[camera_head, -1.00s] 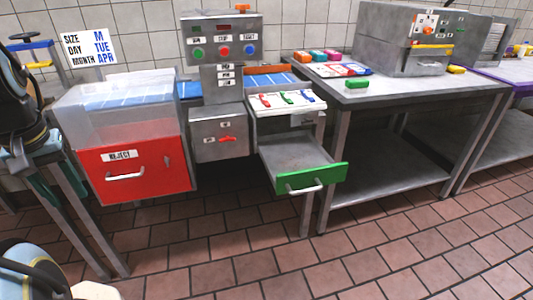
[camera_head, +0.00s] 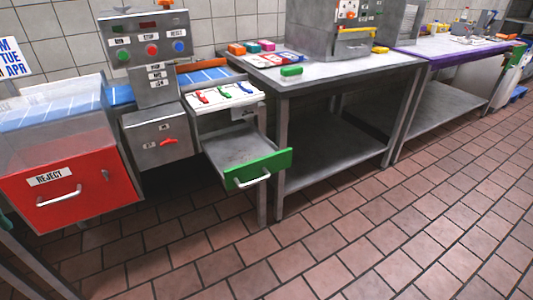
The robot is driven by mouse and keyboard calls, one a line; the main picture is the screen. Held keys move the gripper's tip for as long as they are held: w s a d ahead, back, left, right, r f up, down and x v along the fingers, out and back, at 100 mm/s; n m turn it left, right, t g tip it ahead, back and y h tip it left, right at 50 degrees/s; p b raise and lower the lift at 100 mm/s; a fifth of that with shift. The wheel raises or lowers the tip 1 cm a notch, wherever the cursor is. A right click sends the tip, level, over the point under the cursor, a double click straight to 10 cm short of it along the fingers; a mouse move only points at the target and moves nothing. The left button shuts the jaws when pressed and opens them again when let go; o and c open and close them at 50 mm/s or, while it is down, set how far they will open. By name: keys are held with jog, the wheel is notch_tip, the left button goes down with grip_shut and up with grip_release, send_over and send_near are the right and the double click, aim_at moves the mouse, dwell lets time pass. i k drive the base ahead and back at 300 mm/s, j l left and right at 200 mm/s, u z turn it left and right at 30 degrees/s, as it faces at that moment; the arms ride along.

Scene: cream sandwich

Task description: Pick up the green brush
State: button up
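A small green block with a paler lower edge, which looks like the green brush (camera_head: 291,71), lies near the front left of the steel table (camera_head: 345,80). It is too small to make out its bristles clearly. My gripper is not in view, so its state does not show. Nothing is seen touching the green brush.
An open drawer with a green front (camera_head: 257,168) juts out left of the table. Left of it are a control machine (camera_head: 150,85) and a red reject bin (camera_head: 75,185). Orange, teal and pink blocks (camera_head: 252,47) lie farther back. The tiled floor (camera_head: 350,235) in front is clear.

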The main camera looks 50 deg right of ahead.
aim_at(288, 74)
jog(key=z, duration=1.45)
jog(key=l+u, duration=0.15)
jog(key=u, duration=0.85)
jog(key=l+u, duration=0.3)
jog(key=l, duration=0.2)
jog(key=l+u, duration=0.3)
jog(key=l, duration=0.25)
jog(key=k+l+u, duration=0.1)
jog(key=l+u, duration=0.25)
jog(key=l, duration=0.15)
jog(key=k+l+u, duration=0.15)
jog(key=l+u, duration=0.15)
jog(key=l, duration=0.2)
jog(key=k+l, duration=0.15)
jog(key=l, duration=0.25)
jog(key=k+l, duration=0.15)
jog(key=l, duration=0.2)
jog(key=k+l+u, duration=0.1)
jog(key=l, duration=0.3)
jog(key=k+l, duration=0.25)
jog(key=l, duration=0.15)
jog(key=k+l, duration=0.15)
jog(key=l, duration=0.2)
jog(key=k+l, duration=0.15)
jog(key=l, duration=0.2)
jog(key=k+l+u, duration=0.1)
jog(key=l, duration=0.3)
jog(key=k, duration=0.1)
